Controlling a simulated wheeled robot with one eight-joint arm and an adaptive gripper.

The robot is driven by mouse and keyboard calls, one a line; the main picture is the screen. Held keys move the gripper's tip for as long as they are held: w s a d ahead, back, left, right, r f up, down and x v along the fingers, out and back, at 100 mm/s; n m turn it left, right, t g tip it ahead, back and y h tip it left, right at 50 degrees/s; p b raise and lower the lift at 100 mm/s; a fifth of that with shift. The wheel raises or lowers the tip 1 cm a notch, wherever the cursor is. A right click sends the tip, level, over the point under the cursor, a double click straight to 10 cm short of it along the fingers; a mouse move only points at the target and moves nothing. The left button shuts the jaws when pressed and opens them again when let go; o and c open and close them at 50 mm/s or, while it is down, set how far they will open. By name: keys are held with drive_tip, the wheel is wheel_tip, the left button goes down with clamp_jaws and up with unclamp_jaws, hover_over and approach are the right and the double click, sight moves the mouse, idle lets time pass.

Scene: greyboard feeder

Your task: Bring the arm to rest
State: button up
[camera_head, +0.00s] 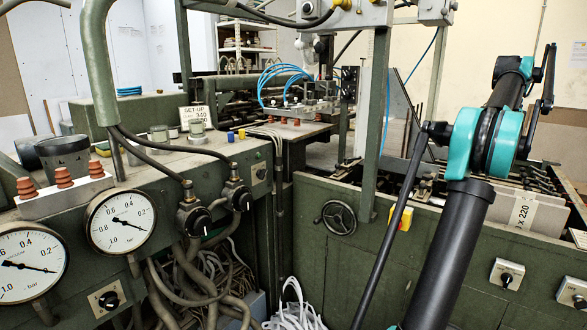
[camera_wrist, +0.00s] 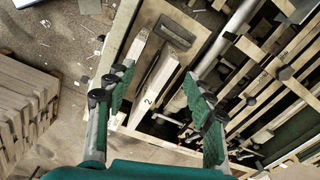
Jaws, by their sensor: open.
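My arm (camera_head: 460,200) rises from the bottom right of the head view as a black tube with teal joints. It bends up and right towards the picture's top right. I cannot make out the gripper's fingertips in that view. In the wrist view my gripper (camera_wrist: 160,88) is open, with its two green-padded fingers wide apart and nothing between them. Beneath it, at a lower level, lie pale wooden bars (camera_wrist: 160,72) on the machine frame. I cannot tell the exact height above them.
A green machine cabinet (camera_head: 300,240) stands ahead, with a handwheel (camera_head: 338,217) on its front. A console with pressure gauges (camera_head: 121,221) stands at the left. A green post (camera_head: 376,120) rises left of my arm. The wrist view shows stacked boards (camera_wrist: 25,105) at the left and littered floor (camera_wrist: 50,40).

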drive_tip(key=a+f+n, duration=0.3)
drive_tip(key=a+f, duration=0.2)
drive_tip(key=a, duration=0.5)
drive_tip(key=w+a+f+n+t, duration=0.1)
drive_tip(key=a+f+n, duration=0.3)
drive_tip(key=a, duration=0.6)
drive_tip(key=w+a+f+n, duration=0.1)
drive_tip(key=a+f+n, duration=0.3)
drive_tip(key=a, duration=0.6)
drive_tip(key=shift+a+f+t+h, duration=0.2)
drive_tip(key=shift+f+t+h, duration=0.15)
drive_tip(key=shift+f, duration=0.95)
drive_tip(key=s+a+f+n+t, duration=0.2)
drive_tip(key=s+a+f+n, duration=0.9)
drive_tip(key=s+a+f, duration=0.9)
drive_tip(key=s+a+y, duration=0.1)
drive_tip(key=s, duration=0.1)
drive_tip(key=shift+s+f+n, duration=0.2)
drive_tip(key=shift+s+n, duration=0.1)
